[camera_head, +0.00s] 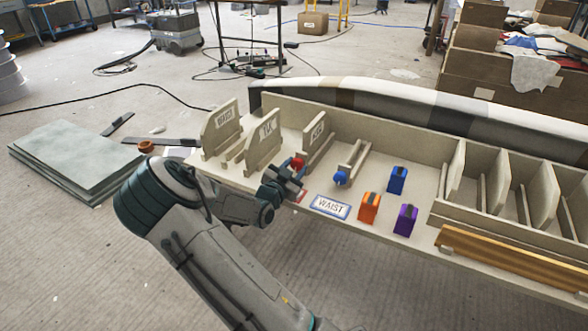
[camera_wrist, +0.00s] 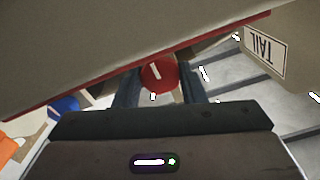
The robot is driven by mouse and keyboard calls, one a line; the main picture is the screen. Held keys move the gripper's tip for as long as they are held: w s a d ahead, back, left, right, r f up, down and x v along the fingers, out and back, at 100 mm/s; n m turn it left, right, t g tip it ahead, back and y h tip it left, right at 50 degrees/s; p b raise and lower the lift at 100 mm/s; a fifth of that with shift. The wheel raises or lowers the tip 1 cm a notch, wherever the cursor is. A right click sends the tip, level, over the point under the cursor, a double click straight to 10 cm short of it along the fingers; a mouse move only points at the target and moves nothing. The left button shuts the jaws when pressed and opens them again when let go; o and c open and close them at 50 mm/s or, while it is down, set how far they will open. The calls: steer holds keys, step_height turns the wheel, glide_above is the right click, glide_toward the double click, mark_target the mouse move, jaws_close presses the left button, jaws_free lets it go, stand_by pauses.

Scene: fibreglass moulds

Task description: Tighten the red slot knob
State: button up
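The red slot knob (camera_wrist: 158,74) shows in the wrist view as a round red face with a white line on it, slightly tilted. The two dark fingers of my gripper (camera_wrist: 160,90) stand apart, one on each side of the knob. Whether they touch it or only flank it is unclear. In the head view my gripper (camera_head: 287,182) is at the front of the rack (camera_head: 375,165), by the red knob (camera_head: 297,162), which it partly hides. The knob's slot is mostly hidden there.
A beige panel with a red edge (camera_wrist: 110,50) hangs close across the wrist view. A blue knob (camera_head: 340,178), a WAIST card (camera_head: 330,207) and orange (camera_head: 369,208), blue (camera_head: 397,180) and purple (camera_head: 405,220) blocks sit to the right.

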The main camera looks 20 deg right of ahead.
steer(key=c, duration=0.3)
steer(key=p, duration=0.3)
steer(key=shift+r+m+p, duration=0.3)
steer(key=shift+r, duration=0.05)
steer(key=p, duration=0.3)
steer(key=shift+m, duration=0.3)
steer(key=shift+f+p, duration=0.25)
steer(key=shift+p, duration=0.5)
steer(key=shift+f, duration=0.15)
steer(key=o, duration=1)
steer(key=shift+s, duration=0.1)
steer(key=p+v, duration=0.3)
steer(key=v, duration=1)
steer(key=shift+s+a+p, duration=0.25)
steer(key=shift+a+p, duration=0.05)
steer(key=shift+p, duration=0.05)
